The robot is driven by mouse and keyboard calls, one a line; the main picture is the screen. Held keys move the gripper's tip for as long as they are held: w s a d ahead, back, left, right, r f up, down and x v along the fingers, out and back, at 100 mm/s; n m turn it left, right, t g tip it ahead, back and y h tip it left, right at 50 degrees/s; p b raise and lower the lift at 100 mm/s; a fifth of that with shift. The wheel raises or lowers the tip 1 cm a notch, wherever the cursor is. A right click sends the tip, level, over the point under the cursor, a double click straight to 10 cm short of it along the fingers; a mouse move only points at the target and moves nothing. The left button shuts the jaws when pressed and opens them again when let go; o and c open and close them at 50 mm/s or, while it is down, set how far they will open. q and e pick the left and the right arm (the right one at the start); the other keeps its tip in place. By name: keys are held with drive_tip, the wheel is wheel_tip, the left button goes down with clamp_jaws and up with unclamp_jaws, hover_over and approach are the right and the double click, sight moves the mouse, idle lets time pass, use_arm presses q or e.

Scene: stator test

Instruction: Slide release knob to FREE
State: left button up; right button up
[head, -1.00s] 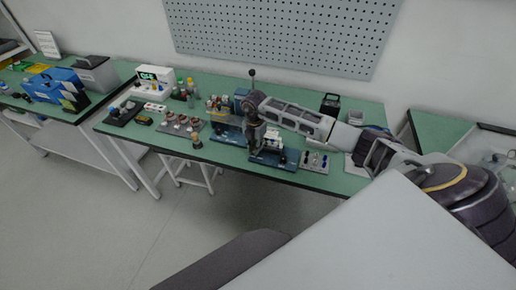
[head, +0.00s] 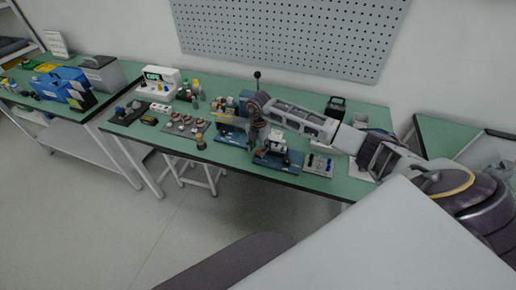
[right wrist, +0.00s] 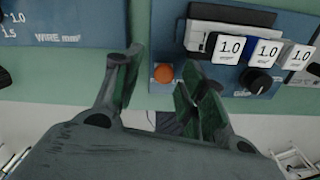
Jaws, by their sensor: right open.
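My right gripper (head: 257,143) is over the front edge of the green table, at the blue fixtures. In the right wrist view its two fingers (right wrist: 158,70) are open, with a round orange knob (right wrist: 163,72) showing between their tips. The orange knob is on the left edge of a blue plate (right wrist: 168,30); I cannot tell whether the fingers touch it. A black knob (right wrist: 256,80) is on the same plate, to the right. No FREE marking is readable, so I cannot tell which knob is the release knob. My left gripper is not in view.
White blocks marked 1.0 (right wrist: 228,48) stand on the blue plate close to the right finger. Another blue plate lettered WIRE (right wrist: 60,25) is at the left, with a green gap between. A tray of small parts (head: 318,165) lies right of the fixtures.

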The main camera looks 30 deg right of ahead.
sight(258, 150)
wheel_tip(258, 150, up, 12)
drive_tip(key=shift+f, duration=0.25)
idle(0.4)
drive_tip(key=shift+a, duration=0.15)
idle(0.3)
